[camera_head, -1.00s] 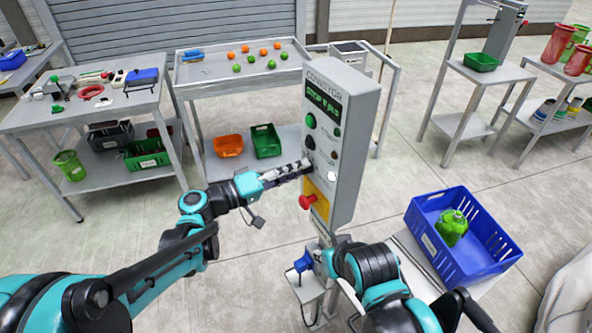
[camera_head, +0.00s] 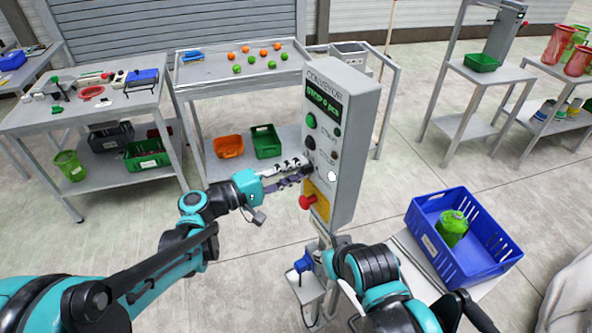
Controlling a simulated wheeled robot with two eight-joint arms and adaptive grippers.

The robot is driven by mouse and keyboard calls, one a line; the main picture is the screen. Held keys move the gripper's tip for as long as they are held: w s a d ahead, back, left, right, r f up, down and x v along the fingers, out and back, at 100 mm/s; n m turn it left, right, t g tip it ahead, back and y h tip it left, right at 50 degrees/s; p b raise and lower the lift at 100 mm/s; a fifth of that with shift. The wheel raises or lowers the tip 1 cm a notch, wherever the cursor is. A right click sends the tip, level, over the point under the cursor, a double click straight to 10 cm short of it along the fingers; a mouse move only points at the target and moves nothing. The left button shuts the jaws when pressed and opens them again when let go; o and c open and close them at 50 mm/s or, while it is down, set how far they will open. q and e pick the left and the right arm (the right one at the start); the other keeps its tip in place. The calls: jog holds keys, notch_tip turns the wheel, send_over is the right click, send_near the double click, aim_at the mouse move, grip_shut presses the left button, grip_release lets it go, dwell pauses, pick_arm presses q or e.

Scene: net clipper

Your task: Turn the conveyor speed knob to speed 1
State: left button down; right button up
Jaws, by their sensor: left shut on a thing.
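The grey conveyor control box (camera_head: 357,125) stands upright in the middle, with a green-lit display (camera_head: 323,103) that reads STOP. My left gripper (camera_head: 303,168) reaches the box's front face from the left, below the green button (camera_head: 310,121). Its fingers are shut on the speed knob, which they mostly hide, so its pointer setting cannot be read. A red emergency button (camera_head: 308,202) on a yellow plate sits just below the fingers. My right gripper (camera_head: 316,261) is low, near the box's post; its fingers are not clear.
A blue crate (camera_head: 425,218) with a green item (camera_head: 452,228) stands at right. A table with orange and green balls (camera_head: 245,69) is behind the box. A workbench (camera_head: 120,112) stands at left. Open floor lies between.

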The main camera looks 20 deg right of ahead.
pick_arm(q)
jog(key=c, duration=1.2)
grip_release()
jog(key=v, duration=1.2)
